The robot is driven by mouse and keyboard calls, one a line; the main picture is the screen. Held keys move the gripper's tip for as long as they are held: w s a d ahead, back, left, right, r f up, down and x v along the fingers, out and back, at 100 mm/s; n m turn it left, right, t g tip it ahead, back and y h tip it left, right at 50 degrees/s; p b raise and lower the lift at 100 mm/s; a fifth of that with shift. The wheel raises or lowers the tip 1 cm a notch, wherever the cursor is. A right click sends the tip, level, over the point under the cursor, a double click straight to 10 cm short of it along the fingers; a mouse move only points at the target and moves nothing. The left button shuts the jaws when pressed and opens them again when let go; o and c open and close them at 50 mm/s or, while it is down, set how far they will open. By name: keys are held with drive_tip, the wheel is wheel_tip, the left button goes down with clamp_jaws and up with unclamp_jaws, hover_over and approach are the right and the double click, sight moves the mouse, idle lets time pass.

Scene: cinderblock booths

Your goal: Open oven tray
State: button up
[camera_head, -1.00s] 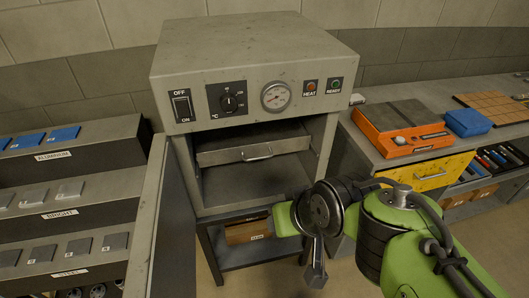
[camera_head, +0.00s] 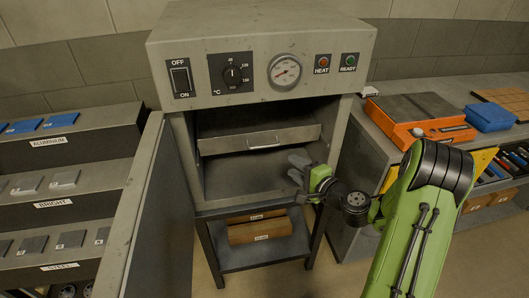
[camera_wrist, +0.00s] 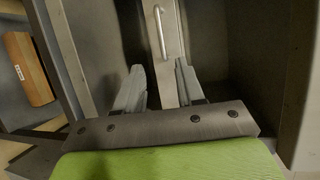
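The grey oven (camera_head: 262,45) stands in the middle of the head view with its chamber open. Its door (camera_head: 160,210) is swung open to the left. The metal oven tray (camera_head: 240,142) sits in the upper part of the chamber; its handle (camera_wrist: 160,32) shows clearly in the wrist view. My gripper (camera_head: 298,160) is at the right side of the oven opening, below and right of the tray front. In the wrist view my gripper (camera_wrist: 159,68) is open and empty, its fingers apart and pointing toward the tray, with the handle beyond the fingertips.
A rack of labelled metal samples (camera_head: 60,180) stands left of the door. On the right bench are an orange device (camera_head: 420,125) and a blue box (camera_head: 489,117). The chamber beneath the tray is empty.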

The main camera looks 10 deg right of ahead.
sight(265, 147)
drive_tip(key=p+x, duration=0.1)
drive_tip(key=x, duration=1.4)
drive_tip(key=shift+w+a, duration=0.25)
drive_tip(key=shift+a, duration=0.05)
clamp_jaws()
drive_tip(key=shift+f, duration=0.1)
